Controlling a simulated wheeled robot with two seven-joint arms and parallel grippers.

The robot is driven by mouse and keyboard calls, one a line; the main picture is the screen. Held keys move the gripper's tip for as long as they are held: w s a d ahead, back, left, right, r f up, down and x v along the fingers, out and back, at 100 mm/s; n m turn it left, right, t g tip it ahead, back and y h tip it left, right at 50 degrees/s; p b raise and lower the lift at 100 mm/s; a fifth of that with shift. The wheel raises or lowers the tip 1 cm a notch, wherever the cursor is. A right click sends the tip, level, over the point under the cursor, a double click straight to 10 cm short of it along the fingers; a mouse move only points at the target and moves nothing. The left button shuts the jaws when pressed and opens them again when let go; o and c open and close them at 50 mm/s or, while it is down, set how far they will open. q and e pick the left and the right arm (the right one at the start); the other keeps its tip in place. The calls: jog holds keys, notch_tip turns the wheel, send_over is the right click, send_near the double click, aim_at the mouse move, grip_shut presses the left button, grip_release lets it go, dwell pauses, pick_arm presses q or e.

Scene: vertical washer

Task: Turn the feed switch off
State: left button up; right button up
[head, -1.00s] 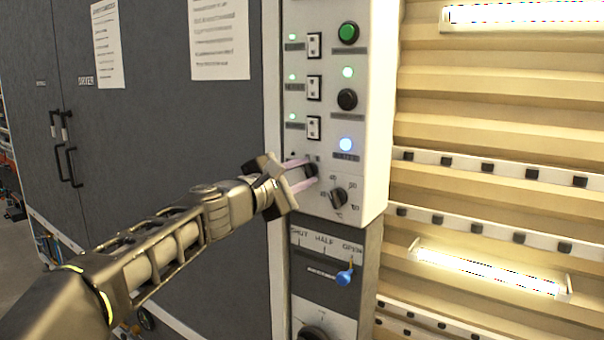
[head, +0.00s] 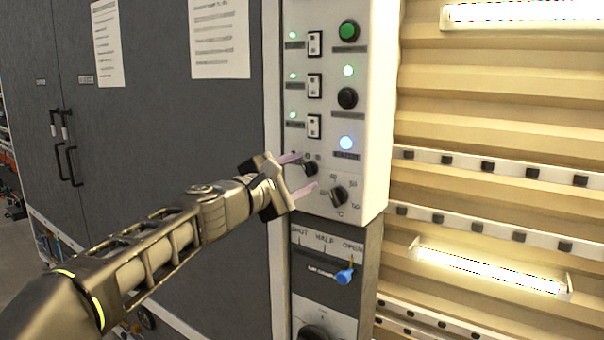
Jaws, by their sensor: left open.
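A white control panel (head: 377,120) stands at the centre of the head view. It carries a column of three rocker switches, top (head: 315,43), middle (head: 315,85) and lower (head: 314,126), each with a lit green lamp. The labels are too small to read, so I cannot tell which control is the feed switch. A small black rotary knob (head: 308,168) sits below them. My left gripper (head: 305,172) is open in front of this knob, one pinkish finger above it and one below. The fingers look apart from the knob. My right gripper is not in view.
A black temperature knob (head: 339,196) sits close to the right of my left fingers. A blue lever (head: 345,277) is lower down. Grey cabinet doors (head: 160,130) stand at left.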

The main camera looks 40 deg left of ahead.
pick_arm(q)
jog(key=s, duration=0.7)
dwell(0.5)
